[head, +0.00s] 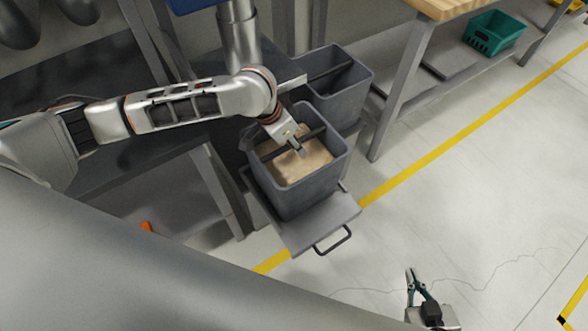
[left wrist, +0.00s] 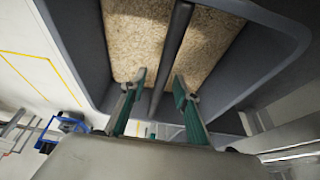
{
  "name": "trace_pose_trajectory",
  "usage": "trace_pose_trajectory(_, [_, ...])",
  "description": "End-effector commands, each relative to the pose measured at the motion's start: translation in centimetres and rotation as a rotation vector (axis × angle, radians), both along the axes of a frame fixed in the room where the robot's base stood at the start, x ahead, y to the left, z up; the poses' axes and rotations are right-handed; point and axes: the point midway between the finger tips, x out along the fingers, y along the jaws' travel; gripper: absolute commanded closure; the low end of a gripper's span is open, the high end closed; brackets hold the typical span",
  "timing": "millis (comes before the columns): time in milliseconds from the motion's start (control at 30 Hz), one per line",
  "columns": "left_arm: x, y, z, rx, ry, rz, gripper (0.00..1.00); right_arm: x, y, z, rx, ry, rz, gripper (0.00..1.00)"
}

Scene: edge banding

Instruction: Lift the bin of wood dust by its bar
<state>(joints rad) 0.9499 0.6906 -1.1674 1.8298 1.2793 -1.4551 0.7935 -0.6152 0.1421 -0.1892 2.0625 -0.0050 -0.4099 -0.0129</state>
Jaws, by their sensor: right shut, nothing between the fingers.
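The grey bin (head: 290,199) holds pale brown wood dust (head: 305,162) and stands upright on a grey pull-out tray (head: 318,228). A dark bar (head: 316,134) crosses the bin's opening, and it also shows in the left wrist view (left wrist: 176,40). My left gripper (head: 300,151) reaches down over the bin at the bar. In the left wrist view its fingers (left wrist: 160,87) are apart, with the bar running between them. I see a gap on each side and no clear contact. My right gripper (head: 409,272) is shut and empty, over the floor at the lower right.
A second grey bin (head: 341,97) with a bar stands right behind the first. A wood-topped bench (head: 440,8) with a lower shelf holding a teal crate (head: 495,33) is at the upper right. Dark machine surfaces lie at left. The floor (head: 470,190) at right is clear.

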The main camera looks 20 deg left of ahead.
Motion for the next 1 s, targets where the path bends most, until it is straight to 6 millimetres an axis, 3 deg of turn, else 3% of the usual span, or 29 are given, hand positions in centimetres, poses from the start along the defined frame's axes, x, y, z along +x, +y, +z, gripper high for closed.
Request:
trace_pose_trajectory(667, [-0.04,-0.02,-0.20,0.000,0.000,-0.001,0.69,0.23,-0.01,0.47,-0.001,-0.007,0.001,1.00])
trace_pose_trajectory(767, [-0.04,-0.01,-0.20,0.000,0.000,-0.001,0.95,0.24,-0.02,0.47,-0.001,-0.007,0.001,1.00])
trace_pose_trajectory(800, [-0.03,-0.01,-0.19,0.000,0.000,-0.001,1.00,0.24,-0.02,0.47,-0.001,-0.007,0.001,1.00])
trace_pose_trajectory(1000, [0.18,-0.12,0.15,-0.003,-0.006,-0.001,1.00,0.25,-0.03,0.49,0.000,-0.007,-0.001,1.00])
